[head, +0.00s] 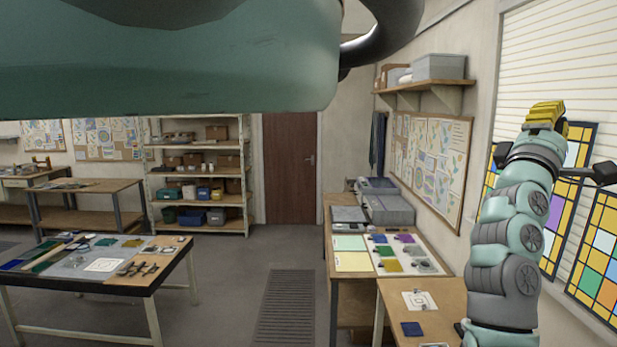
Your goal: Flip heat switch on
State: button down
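No heat switch can be made out in the head view. Two grey box-shaped units, the rear one (376,186) and the front one (389,209), sit at the far end of the right-hand workbench; any switch on them is too small to see. My arm rises at the right edge, and my gripper (547,130) is at its upper end, with yellow and dark parts showing. It is in front of the window wall, well apart from the grey units in the picture. Its fingers are not clear, and I see nothing held.
The right workbench (345,290) holds colour samples on a white board. A nearer wooden table (392,300) carries a small blue tile (411,329). A work table (150,280) with tools stands left. Open floor (225,285) lies between. A teal part of mine blocks the upper left.

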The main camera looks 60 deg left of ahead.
jog(key=s+d+r+m+g+h+b, duration=0.15)
jog(key=s+d+m+g+h, duration=0.3)
jog(key=d+m+h, duration=0.5)
jog(key=s+d+f+g+h+b, duration=0.1)
jog(key=s+d+f+g+b, duration=0.1)
jog(key=s+f+g, duration=0.3)
jog(key=d+f+g, duration=0.1)
jog(key=g, duration=0.2)
jog(key=shift+d+f+b, duration=0.3)
jog(key=shift+f, duration=0.05)
jog(key=shift+h, duration=0.25)
jog(key=p+x, duration=1.1)
jog(key=x, duration=0.3)
jog(key=shift+r, duration=0.1)
